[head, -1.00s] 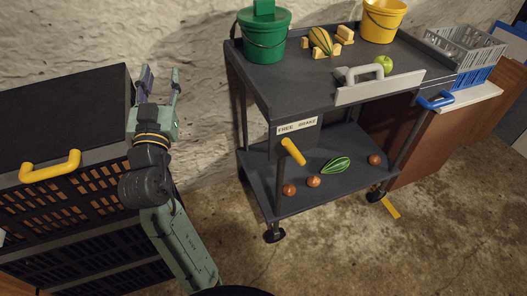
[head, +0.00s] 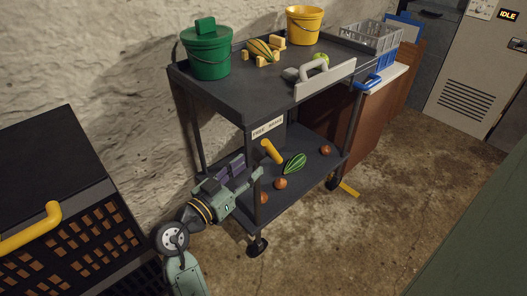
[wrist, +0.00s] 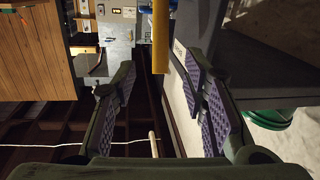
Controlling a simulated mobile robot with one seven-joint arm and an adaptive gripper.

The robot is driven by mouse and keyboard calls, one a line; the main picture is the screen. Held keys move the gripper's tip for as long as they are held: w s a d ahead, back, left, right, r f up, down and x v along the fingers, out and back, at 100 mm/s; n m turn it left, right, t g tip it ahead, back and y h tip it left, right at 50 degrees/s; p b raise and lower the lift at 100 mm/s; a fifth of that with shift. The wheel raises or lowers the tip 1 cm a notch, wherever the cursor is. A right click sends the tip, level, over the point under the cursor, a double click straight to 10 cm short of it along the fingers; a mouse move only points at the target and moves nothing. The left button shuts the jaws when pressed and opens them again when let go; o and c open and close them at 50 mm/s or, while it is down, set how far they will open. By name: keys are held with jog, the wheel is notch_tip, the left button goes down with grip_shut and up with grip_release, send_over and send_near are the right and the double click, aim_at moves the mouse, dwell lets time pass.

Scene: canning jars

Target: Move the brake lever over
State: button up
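The brake lever is a yellow handle (head: 271,151) on the front end of the dark grey cart (head: 200,88), just below a white label plate (head: 267,128) that seems to read "FREE BRAKE". My gripper (head: 246,168) is open and empty, at the cart's near end, left of the lever and at about its height. In the wrist view the yellow lever (wrist: 160,38) hangs from the top edge, in line with the gap between my two purple-padded fingers (wrist: 161,78). It appears beyond the fingertips, and I see no contact.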

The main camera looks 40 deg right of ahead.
aim_at(267, 151)
jog(key=p+x, duration=0.2)
jog(key=x, duration=0.7)
jog(key=shift+r, duration=0.15)
jog(key=shift+w+d+p, duration=0.2)
jog(key=shift+d+p, duration=0.1)
jog(key=shift+d, duration=0.4)
jog(key=shift+c, duration=0.2)
grip_shut()
